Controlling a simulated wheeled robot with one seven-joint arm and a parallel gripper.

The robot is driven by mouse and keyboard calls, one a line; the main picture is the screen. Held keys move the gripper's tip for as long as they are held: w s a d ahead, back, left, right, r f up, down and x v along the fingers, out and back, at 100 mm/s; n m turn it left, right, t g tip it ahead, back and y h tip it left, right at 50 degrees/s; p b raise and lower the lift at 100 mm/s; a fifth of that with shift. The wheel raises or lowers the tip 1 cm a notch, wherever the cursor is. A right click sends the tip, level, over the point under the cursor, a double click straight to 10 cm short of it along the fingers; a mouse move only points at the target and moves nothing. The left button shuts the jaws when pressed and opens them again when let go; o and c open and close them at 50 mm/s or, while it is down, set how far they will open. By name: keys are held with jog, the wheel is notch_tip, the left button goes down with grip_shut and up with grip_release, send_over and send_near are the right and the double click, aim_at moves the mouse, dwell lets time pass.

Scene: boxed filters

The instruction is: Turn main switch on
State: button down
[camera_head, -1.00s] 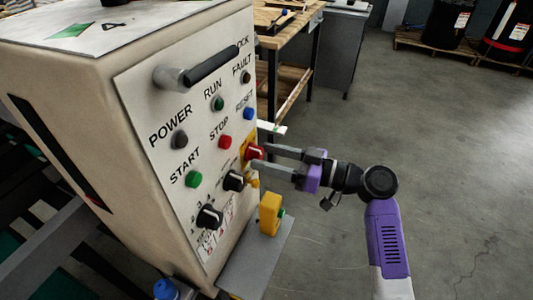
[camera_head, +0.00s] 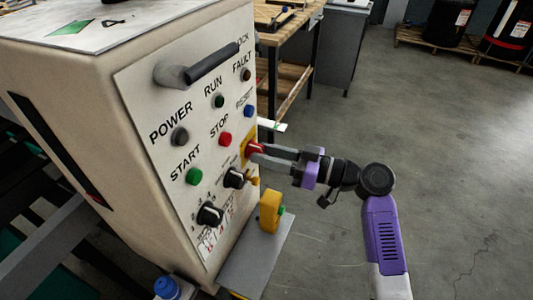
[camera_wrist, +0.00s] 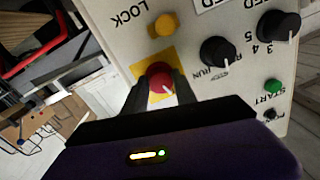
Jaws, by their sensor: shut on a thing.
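The main switch is a red knob (camera_head: 254,148) on a yellow plate at the right edge of the control panel (camera_head: 150,100). It also shows in the wrist view as a red knob (camera_wrist: 159,75) on a yellow square. My gripper (camera_head: 266,149) comes from the right and is shut on the red knob. In the wrist view its two dark fingers (camera_wrist: 157,92) stand one on each side of the knob. The white pointer mark on the knob is partly visible between the fingers.
Black selector knobs (camera_head: 210,214) and (camera_head: 236,178) sit left of and below the switch. A black handle (camera_head: 212,64) juts out above.

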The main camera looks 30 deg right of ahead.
jog(key=shift+s+a+m+t+h+p, duration=0.15)
jog(key=shift+m+p, duration=0.9)
jog(key=shift+m, duration=1.95)
jog(key=shift+w+d+m+t+h+p, duration=0.2)
jog(key=shift+m+p, duration=0.9)
jog(key=shift+m, duration=1.9)
jog(key=shift+s+a+m+t+y+p, duration=0.2)
jog(key=shift+m+p, duration=0.85)
jog(key=shift+m, duration=1.95)
jog(key=c, duration=1)
grip_release()
jog(key=b+v, duration=0.1)
jog(key=v, duration=0.7)
jog(key=shift+b, duration=0.35)
